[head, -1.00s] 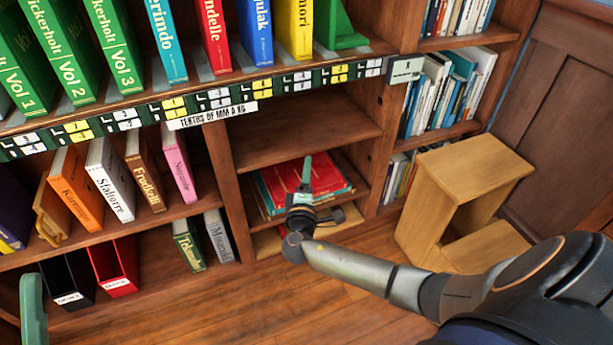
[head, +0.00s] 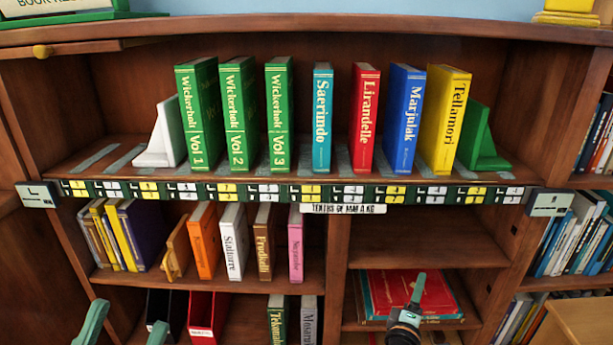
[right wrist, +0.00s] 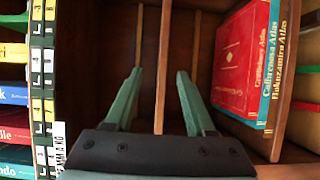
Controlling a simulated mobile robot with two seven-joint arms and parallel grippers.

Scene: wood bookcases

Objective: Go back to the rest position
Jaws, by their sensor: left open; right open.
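My left gripper (head: 130,314) shows at the bottom left of the head view as two green fingers spread apart, with nothing between them. It is in front of the lower shelves. My right gripper (head: 418,290) is at the bottom, right of the middle, in front of the cubby with the red books (head: 425,295). In the right wrist view its two green fingers (right wrist: 159,72) are apart and empty. Most of both arms is out of view.
The upper shelf (head: 110,160) holds several upright books between a white bookend (head: 165,135) and a green bookend (head: 482,140). More books and two binders (head: 205,315) fill the lower left shelves. The cubby shelf (head: 420,253) above the red books is empty. A wooden stool (head: 585,322) stands at the lower right.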

